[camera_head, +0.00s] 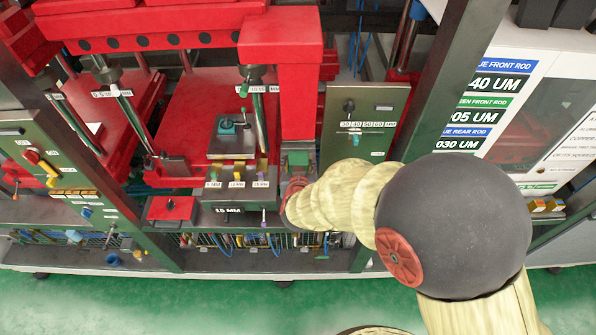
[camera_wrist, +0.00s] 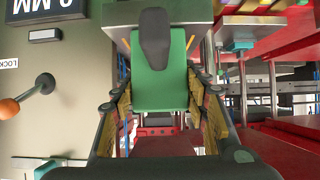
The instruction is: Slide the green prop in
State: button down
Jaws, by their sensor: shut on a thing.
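The green prop (camera_wrist: 160,80) is a green block with a dark grip-like piece on its upper part in the wrist view. My gripper (camera_wrist: 162,98) has its yellow-padded fingers on both sides of the block and is shut on it. In the head view a green block (camera_head: 298,158), which looks like the same prop, shows under the red column (camera_head: 300,90), to the right of a grey block (camera_head: 240,185) with millimetre labels.
A grey-green panel (camera_head: 364,105) with knobs stands right of the column. A panel with an orange-tipped lever (camera_wrist: 20,103) is close at left in the wrist view. A dark post (camera_head: 440,75) rises near my arm. Green floor (camera_head: 250,305) in front is clear.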

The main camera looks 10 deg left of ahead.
jog(key=shift+r, duration=0.15)
jog(key=shift+r, duration=0.1)
jog(key=shift+r+p, duration=0.3)
jog(key=shift+p, duration=0.1)
jog(key=shift+r, duration=0.15)
dwell(0.4)
jog(key=s+d+p, duration=0.2)
jog(key=s, duration=0.9)
jog(key=shift+s+d, duration=0.3)
jog(key=shift+d, duration=0.05)
dwell(1.1)
